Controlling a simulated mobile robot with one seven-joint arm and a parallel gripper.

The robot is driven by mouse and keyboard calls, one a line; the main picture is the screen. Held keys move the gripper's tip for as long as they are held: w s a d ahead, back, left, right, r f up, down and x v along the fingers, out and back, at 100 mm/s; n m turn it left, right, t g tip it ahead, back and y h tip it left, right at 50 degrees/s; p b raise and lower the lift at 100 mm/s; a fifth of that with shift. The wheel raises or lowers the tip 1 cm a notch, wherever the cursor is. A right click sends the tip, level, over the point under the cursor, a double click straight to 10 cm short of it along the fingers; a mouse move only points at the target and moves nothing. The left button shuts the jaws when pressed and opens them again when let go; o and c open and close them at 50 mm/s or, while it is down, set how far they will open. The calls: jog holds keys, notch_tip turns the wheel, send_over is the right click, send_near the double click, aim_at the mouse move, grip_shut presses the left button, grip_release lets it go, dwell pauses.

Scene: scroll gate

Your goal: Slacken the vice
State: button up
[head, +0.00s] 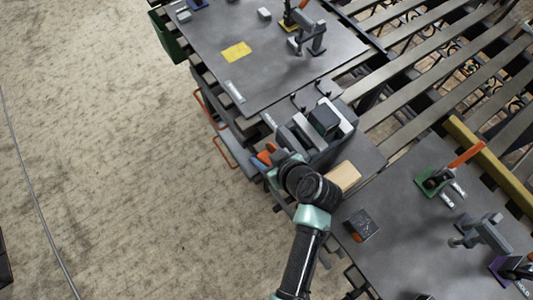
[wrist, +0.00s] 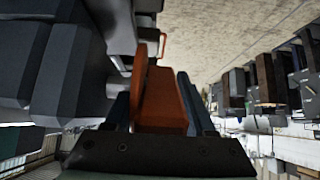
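The vice stands on the bench edge in the head view, with pale jaws (head: 340,118) on either side of a dark block (head: 323,119). Its orange handle (head: 265,156) is at the near left end, partly hidden by my wrist. My gripper (head: 273,157) is down at this handle. In the wrist view the orange handle (wrist: 160,103) lies between the two fingers of my gripper (wrist: 158,104). The fingers are close to its sides, but I cannot tell whether they press on it. The grey vice body (wrist: 65,75) fills the left of that view.
A wooden block (head: 344,176) lies beside the vice. A plate with a yellow patch (head: 236,51) is at the back; another plate carries a green clamp with an orange lever (head: 466,155). Slatted rails run at the right. The floor at the left (head: 110,150) is mostly clear.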

grip_shut()
jog(key=shift+r+p, duration=0.1)
jog(key=shift+p, duration=0.35)
